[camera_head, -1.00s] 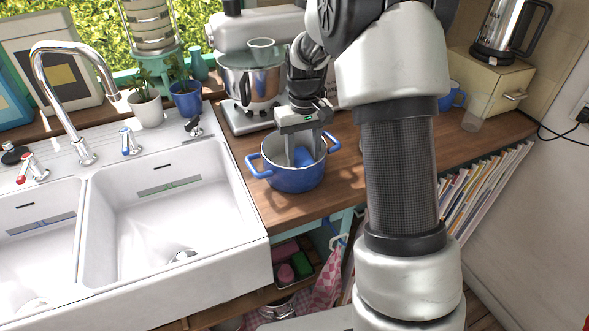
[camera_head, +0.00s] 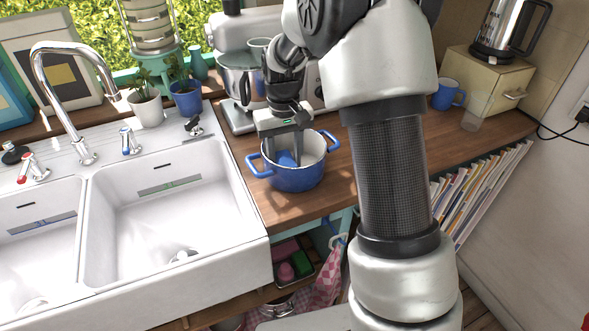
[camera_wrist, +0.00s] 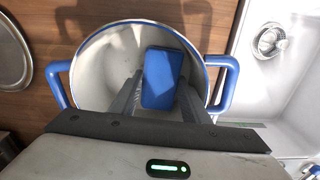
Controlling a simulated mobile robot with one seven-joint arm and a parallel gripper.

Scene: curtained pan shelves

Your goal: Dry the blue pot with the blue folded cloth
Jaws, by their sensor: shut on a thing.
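The blue pot (camera_head: 296,179) stands upright on the wooden counter, right of the sink. Its inside is pale and it has two blue loop handles; it also shows in the wrist view (camera_wrist: 95,72). My gripper (camera_head: 287,160) points down into the pot, its fingertips inside the rim. It is shut on the blue folded cloth (camera_wrist: 163,78), which sits between the fingers inside the pot. In the head view the cloth (camera_head: 286,158) is partly hidden by the fingers. I cannot tell whether the cloth touches the pot's inner wall or bottom.
A white double sink (camera_head: 165,220) lies left of the pot. A stand mixer (camera_head: 240,75) stands just behind it. A blue mug (camera_head: 448,94), a clear glass (camera_head: 474,112) and a box with a kettle (camera_head: 490,75) are at the back right. The counter right of the pot is partly hidden by my arm.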

